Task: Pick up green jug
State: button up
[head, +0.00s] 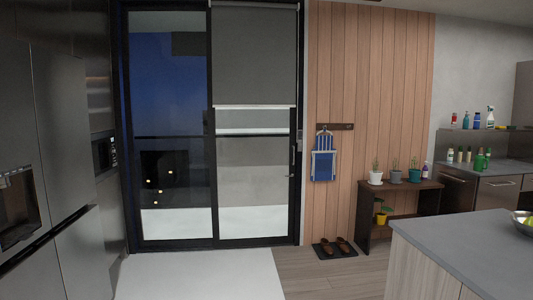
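A green jug-like container (480,161) stands on the steel counter (507,169) at the far right, in front of the wall. It is small in the head view, and its handle or spout is hard to make out. Several small bottles (460,155) stand close to its left and behind it. My gripper is not in view.
A grey-topped island (465,245) fills the lower right, with a bowl (522,223) on it. A dark bench (372,212) with potted plants and a shoe mat (334,249) are by the wood wall. The middle floor is clear.

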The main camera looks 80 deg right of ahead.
aim_at(479, 161)
jog(key=z, duration=3.15)
jog(key=i, duration=5)
